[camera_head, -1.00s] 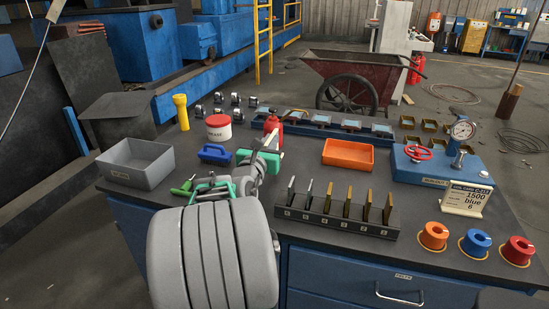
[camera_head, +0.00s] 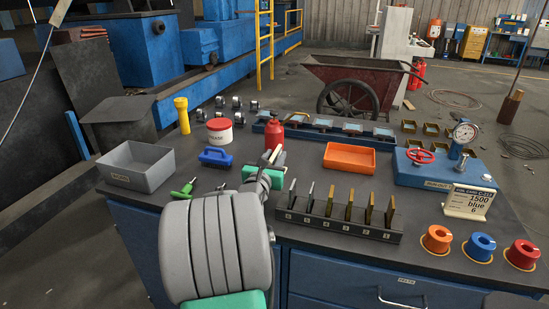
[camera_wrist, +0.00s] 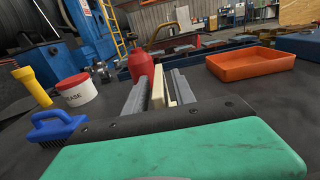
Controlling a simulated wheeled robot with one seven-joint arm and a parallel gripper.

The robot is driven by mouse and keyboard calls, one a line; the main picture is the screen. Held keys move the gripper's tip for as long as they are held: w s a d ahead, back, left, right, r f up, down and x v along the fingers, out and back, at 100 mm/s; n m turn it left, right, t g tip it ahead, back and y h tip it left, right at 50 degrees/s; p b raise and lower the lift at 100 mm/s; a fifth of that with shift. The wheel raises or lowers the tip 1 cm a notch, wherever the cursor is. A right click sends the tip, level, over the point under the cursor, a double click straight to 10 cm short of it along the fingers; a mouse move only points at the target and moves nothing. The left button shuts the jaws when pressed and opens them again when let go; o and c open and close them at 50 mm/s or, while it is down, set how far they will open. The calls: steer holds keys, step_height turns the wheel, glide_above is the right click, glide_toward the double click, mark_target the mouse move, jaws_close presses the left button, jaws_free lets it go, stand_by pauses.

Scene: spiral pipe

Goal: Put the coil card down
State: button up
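The coil card (camera_head: 469,203) is a cream card with dark print, including "1500", "blue" and "6". It stands tilted in the head view at the right of the bench, in front of the blue gauge unit. My gripper (camera_head: 277,160) is far to its left, above the bench near the red bottle, and does not touch it. In the wrist view my gripper (camera_wrist: 160,90) shows two grey fingers with narrow cream pieces between them. I cannot tell whether these are finger pads or a held object. The card is not seen in the wrist view.
A slotted black rack (camera_head: 338,217) with several upright plates lies between my gripper and the card. An orange tray (camera_head: 349,158) is behind it. Orange, blue and red spools (camera_head: 480,246) stand in front of the card. A grey bin (camera_head: 137,168) is at left.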

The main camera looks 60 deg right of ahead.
steer(key=shift+r, duration=0.1)
steer(key=shift+a+r, duration=0.1)
steer(key=shift+a, duration=0.1)
steer(key=a, duration=0.3)
steer(key=s+a, duration=0.1)
steer(key=a, duration=0.3)
steer(key=s+a, duration=0.1)
steer(key=a, duration=0.3)
steer(key=shift+a+p, duration=0.25)
steer(key=shift+p, duration=0.05)
steer(key=shift+w, duration=0.1)
